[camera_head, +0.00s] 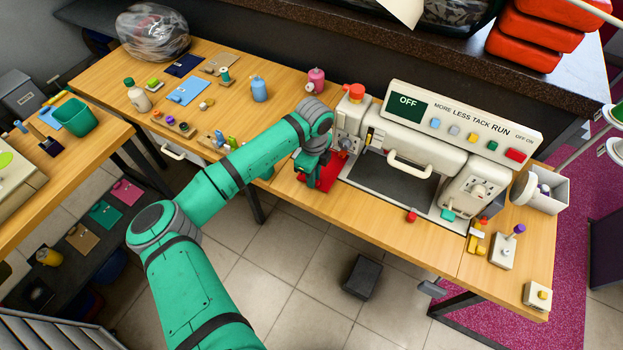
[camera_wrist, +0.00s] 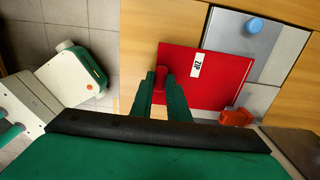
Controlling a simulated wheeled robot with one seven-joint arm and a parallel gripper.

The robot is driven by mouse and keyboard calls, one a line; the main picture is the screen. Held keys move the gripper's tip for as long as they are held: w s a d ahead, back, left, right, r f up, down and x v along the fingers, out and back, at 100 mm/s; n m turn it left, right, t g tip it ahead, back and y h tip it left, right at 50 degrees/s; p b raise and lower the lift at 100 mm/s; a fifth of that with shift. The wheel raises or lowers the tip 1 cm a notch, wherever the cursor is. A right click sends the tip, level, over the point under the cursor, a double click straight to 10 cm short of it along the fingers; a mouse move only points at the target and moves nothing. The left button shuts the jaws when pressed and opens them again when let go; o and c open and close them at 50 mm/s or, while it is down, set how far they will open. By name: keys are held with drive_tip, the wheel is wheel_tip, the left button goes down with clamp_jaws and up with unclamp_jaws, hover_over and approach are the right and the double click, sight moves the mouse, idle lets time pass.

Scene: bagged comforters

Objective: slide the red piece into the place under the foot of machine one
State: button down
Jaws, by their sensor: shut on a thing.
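The red piece (camera_wrist: 222,75) is a flat red plate with a white label reading "ZIP" and a small red knob (camera_wrist: 159,84). My gripper (camera_wrist: 160,85) is shut on that knob in the wrist view. In the head view the red piece (camera_head: 327,176) lies at the left end of machine one (camera_head: 420,150), beside its left head, partly hidden by my gripper (camera_head: 312,180). In the wrist view the plate overlaps or adjoins a grey metal plate (camera_wrist: 243,50) with a blue knob. I cannot tell whether it is under the foot.
Spools, bottles and small coloured pieces cover the wooden table (camera_head: 285,75) left of the machine. A red knob (camera_head: 411,216) stands at the machine's front edge. A white bin (camera_head: 545,193) stands at the right. A black pedal (camera_head: 363,277) is on the floor.

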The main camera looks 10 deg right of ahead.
drive_tip(key=shift+w+d, duration=0.3)
drive_tip(key=shift+w, duration=0.15)
drive_tip(key=shift+f, duration=0.15)
idle(0.3)
drive_tip(key=c, duration=1.6)
unclamp_jaws()
drive_tip(key=shift+o, duration=0.4)
drive_tip(key=o, duration=0.5)
drive_tip(key=shift+o, duration=0.2)
drive_tip(key=shift+r, duration=3.5)
